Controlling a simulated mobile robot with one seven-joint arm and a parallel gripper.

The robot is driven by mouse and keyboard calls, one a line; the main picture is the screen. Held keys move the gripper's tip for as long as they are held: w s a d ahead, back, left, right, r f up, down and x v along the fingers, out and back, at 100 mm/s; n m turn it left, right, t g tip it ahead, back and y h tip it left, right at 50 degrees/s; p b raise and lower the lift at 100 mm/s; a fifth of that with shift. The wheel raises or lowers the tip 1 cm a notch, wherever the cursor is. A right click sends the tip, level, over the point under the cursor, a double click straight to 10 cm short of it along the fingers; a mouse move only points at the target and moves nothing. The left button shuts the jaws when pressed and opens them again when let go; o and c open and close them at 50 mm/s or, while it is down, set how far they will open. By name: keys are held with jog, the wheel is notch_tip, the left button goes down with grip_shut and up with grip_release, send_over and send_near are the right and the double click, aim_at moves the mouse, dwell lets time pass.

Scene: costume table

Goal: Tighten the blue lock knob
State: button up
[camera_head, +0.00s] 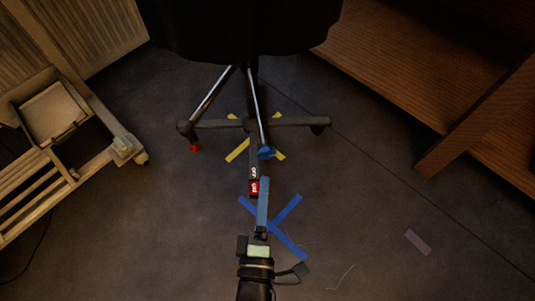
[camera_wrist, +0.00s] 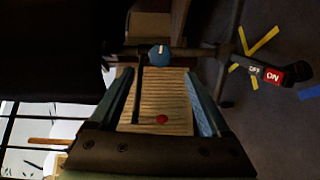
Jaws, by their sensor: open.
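The blue lock knob (camera_head: 266,152) is small and round, low on a dark stand with thin metal struts. In the wrist view the knob (camera_wrist: 159,55) shows a pale mark on its face. My gripper (camera_wrist: 160,75) is open, with its two blue fingers spread left and right. The knob appears between and just beyond the fingertips; nothing is held. In the head view my gripper (camera_head: 263,183) points up the picture toward the knob; whether it touches the knob cannot be told.
A red knob (camera_head: 194,147) is on the stand's left leg. A black and red OFF/ON piece (camera_head: 253,181) lies along the leg beside my gripper. A wooden frame (camera_head: 70,140) stands left, a wooden cabinet (camera_head: 470,115) right. Blue tape (camera_head: 285,210) marks the floor.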

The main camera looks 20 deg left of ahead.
aim_at(267, 156)
jog(key=b+x, duration=0.4)
jog(key=x, duration=0.6)
jog(key=shift+w, duration=0.15)
grip_shut()
